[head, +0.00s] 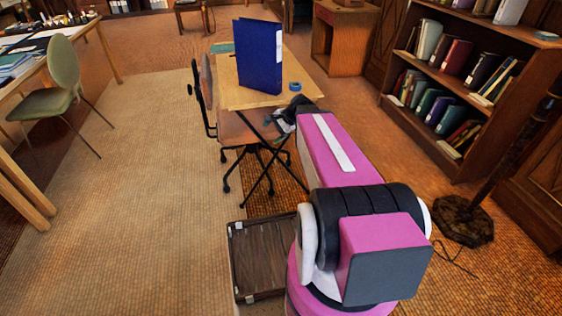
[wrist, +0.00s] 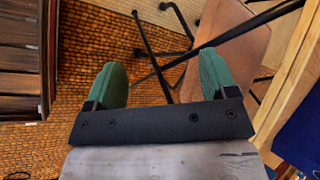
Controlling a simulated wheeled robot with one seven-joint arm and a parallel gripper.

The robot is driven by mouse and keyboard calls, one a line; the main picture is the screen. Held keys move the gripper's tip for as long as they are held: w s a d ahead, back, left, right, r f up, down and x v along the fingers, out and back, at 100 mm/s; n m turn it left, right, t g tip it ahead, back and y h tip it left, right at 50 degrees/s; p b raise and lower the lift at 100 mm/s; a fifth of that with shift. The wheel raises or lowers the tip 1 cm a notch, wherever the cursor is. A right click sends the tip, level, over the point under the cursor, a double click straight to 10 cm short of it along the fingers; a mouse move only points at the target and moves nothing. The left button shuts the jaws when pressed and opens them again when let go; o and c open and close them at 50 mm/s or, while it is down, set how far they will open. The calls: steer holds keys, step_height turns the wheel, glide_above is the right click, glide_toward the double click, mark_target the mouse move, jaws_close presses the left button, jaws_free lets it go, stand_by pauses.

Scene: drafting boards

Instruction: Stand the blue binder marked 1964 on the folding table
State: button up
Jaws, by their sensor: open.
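The blue binder (head: 260,57) stands upright on the light wooden top of the folding table (head: 247,94) in the head view. Its spine marking is not readable. A blue patch at the lower right edge of the wrist view (wrist: 303,145) appears to be the binder. My gripper (wrist: 162,80) is open, with its two green fingers apart and nothing between them. In the head view my gripper is mostly hidden by my arm, near the table's front right edge and apart from the binder.
A blue tape roll (head: 295,87) lies on the table right of the binder. A brown office chair (head: 232,128) stands against the table's left front. A dark crate (head: 262,262) is on the floor.

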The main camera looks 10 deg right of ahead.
steer(key=s+f+n+g+h, duration=0.3)
steer(key=s+f+n+h, duration=0.3)
steer(key=s+n, duration=0.5)
steer(key=shift+s+d+f+g+h, duration=0.15)
steer(key=shift+d+f+g+h, duration=0.2)
steer(key=shift+h, duration=0.25)
steer(key=shift+a, duration=0.1)
